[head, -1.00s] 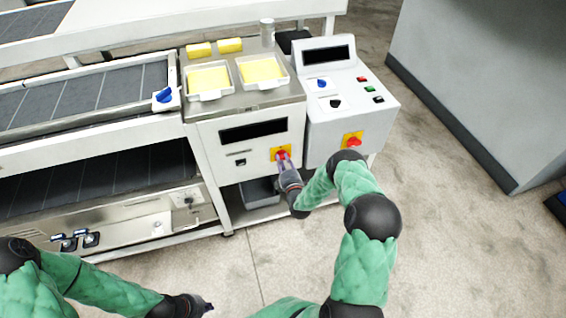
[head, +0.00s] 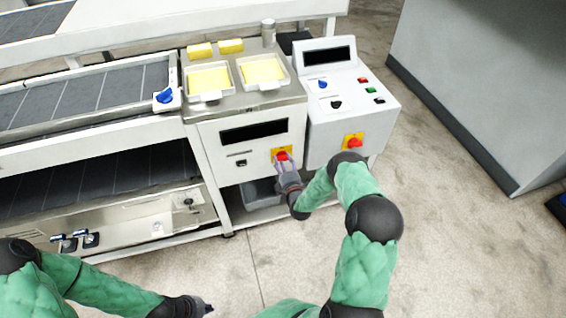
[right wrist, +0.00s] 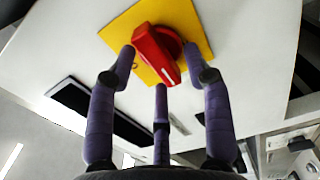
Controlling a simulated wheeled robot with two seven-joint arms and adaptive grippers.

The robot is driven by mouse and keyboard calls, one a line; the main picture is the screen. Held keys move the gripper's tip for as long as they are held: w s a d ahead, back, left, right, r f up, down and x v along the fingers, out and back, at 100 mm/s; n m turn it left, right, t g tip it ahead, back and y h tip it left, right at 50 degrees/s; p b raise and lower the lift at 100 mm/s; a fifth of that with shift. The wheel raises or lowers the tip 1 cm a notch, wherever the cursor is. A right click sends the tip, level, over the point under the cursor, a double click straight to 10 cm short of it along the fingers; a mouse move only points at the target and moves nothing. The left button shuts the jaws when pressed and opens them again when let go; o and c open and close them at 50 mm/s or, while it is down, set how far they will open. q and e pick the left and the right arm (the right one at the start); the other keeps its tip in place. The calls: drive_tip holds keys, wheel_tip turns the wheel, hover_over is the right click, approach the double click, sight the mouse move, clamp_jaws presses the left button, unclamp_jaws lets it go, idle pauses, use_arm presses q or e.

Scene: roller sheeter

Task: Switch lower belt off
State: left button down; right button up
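A red rotary knob (head: 282,155) on a yellow plate sits on the front of the white middle cabinet (head: 215,150). In the right wrist view the red knob (right wrist: 158,52) is large, its bar slanted with a white mark near the lower end. My right gripper (head: 284,164) is just in front of it; in its wrist view the purple fingers (right wrist: 159,62) are spread, with tips either side of the knob and one below. Contact cannot be told. My left gripper (head: 208,308) is low near the bottom edge, away from the machine. The lower belt (head: 100,182) is dark, under the upper belt (head: 95,92).
A second red knob on yellow (head: 353,141) is on the right control box (head: 350,110), which has small buttons and a display. A blue knob (head: 164,96) is by the upper belt. Trays of yellow blocks (head: 208,96) stand on the cabinet.

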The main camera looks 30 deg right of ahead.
drive_tip(key=shift+s, duration=0.1)
drive_tip(key=v, duration=1.1)
drive_tip(key=shift+s+a, duration=0.2)
drive_tip(key=shift+s, duration=0.2)
idle(0.3)
drive_tip(key=s+a+f+m+g+y, duration=0.25)
drive_tip(key=a+f+m+g, duration=0.2)
drive_tip(key=a, duration=0.25)
drive_tip(key=s+a+f+m+g+y, duration=0.25)
drive_tip(key=a+f+m+g, duration=0.2)
drive_tip(key=a, duration=0.35)
drive_tip(key=s+a+m+g+y, duration=0.1)
drive_tip(key=s+a+m+g, duration=0.3)
drive_tip(key=s, duration=0.4)
drive_tip(key=s+a+m+g+y, duration=0.2)
drive_tip(key=s+a+m+g, duration=0.2)
drive_tip(key=s, duration=0.5)
drive_tip(key=shift+s+a+r+m, duration=0.25)
drive_tip(key=shift+a+r+m, duration=0.2)
drive_tip(key=shift+a, duration=0.6)
